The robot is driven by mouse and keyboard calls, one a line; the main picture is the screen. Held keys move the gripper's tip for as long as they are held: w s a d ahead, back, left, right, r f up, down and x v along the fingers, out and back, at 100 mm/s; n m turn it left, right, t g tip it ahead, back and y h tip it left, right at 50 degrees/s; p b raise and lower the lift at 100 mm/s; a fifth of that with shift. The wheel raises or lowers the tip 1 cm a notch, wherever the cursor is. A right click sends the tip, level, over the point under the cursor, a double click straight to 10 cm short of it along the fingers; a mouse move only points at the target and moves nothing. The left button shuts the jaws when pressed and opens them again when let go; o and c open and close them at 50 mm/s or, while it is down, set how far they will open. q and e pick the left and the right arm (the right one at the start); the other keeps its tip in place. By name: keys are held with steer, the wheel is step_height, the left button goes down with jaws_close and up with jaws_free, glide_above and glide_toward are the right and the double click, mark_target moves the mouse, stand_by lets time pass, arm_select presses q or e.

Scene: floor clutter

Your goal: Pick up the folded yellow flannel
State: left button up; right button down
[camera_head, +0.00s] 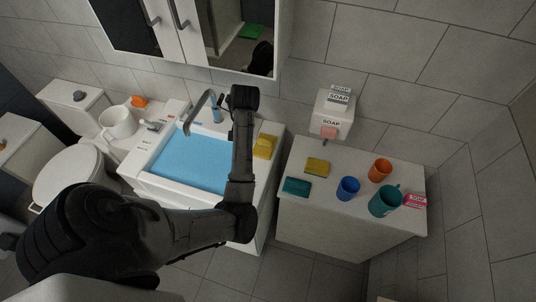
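A folded yellow cloth, which looks like the flannel (265,146), lies on the right rim of the sink unit. A second flat yellow item (317,166), perhaps a sponge, lies on the counter to its right. My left arm comes in from the left, bends over the front of the sink and reaches up toward the wall. Its end, with my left gripper (228,102), is left of and beyond the yellow cloth, apart from it. The fingers are small and dark, mostly hidden by the wrist. My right gripper is not in view.
The sink basin (190,163) shows blue, with a tap (199,112) behind it. The counter (330,215) holds a teal block (297,187), a blue cup (347,188), an orange cup (380,170), a teal mug (385,201) and a pink soap box (415,201). A cabinet (235,35) hangs above.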

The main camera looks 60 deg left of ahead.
arm_select(q)
step_height(320, 180, down, 4)
steer(key=a+n+h+b, duration=0.1)
steer(key=a+b, duration=0.1)
steer(key=m+h+b, duration=0.1)
steer(key=h+b, duration=0.4)
steer(key=h, duration=0.1)
glide_above(264, 139)
steer(key=f, duration=0.5)
steer(key=shift+s+a+f, duration=0.15)
steer(key=shift+a+f, duration=0.05)
steer(key=shift+a, duration=0.05)
steer(key=shift+d+f, duration=0.15)
steer(key=shift+f, duration=0.15)
step_height(264, 139, down, 5)
steer(key=shift+r, duration=0.15)
steer(key=shift+w+d+f, duration=0.1)
steer(key=shift+f, duration=1.55)
steer(key=shift+w+d+f, duration=0.1)
steer(key=shift+f, duration=1.55)
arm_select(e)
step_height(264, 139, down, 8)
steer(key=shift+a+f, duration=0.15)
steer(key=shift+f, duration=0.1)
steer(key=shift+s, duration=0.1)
